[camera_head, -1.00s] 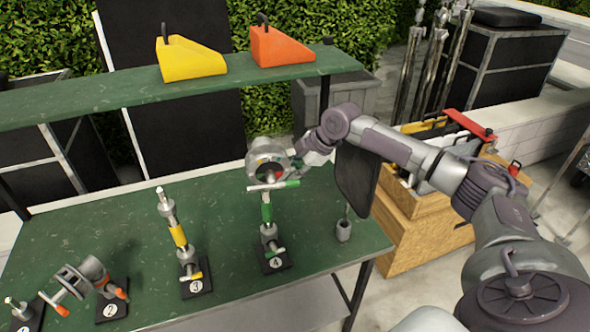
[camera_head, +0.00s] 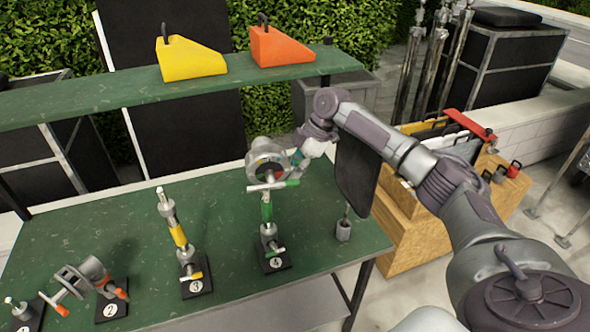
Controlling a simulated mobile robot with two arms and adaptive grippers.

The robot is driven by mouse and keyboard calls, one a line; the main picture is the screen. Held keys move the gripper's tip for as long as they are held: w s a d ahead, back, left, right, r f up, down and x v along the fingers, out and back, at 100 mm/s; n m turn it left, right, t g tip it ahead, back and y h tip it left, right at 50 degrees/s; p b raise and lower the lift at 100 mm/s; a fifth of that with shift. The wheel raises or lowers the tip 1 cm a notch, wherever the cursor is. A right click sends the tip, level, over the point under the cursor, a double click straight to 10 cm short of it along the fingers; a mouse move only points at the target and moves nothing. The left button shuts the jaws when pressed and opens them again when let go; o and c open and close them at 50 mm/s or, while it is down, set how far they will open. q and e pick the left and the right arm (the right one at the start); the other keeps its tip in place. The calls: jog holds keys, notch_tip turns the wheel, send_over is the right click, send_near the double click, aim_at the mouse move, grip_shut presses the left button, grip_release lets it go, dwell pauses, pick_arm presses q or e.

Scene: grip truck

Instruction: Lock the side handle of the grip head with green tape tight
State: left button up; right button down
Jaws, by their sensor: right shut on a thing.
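The grip head (camera_head: 264,165) with green tape sits on top of the stand with a green band (camera_head: 266,210), on the black base marked 4. A silver T-handle with a green tip (camera_head: 290,183) crosses its front. My right gripper (camera_head: 300,163) is at the right side of the head, shut on what seems to be its side handle. The handle is mostly hidden by the fingers, so its exact angle cannot be told. My left gripper is not in view.
Stands with yellow tape (camera_head: 178,236) and orange tape (camera_head: 92,270) are to the left. A small grey cup (camera_head: 343,230) is right of stand 4. A shelf (camera_head: 110,98) with yellow (camera_head: 190,58) and orange (camera_head: 280,46) wedges runs behind. A black panel (camera_head: 357,180) hangs beside my right arm.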

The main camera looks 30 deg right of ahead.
jog(key=shift+s+f, duration=0.1)
jog(key=shift+f, duration=0.05)
jog(key=c, duration=1)
grip_release()
jog(key=shift+r, duration=0.2)
jog(key=v, duration=1.1)
jog(key=shift+d+r, duration=0.2)
jog(key=shift+r, duration=0.05)
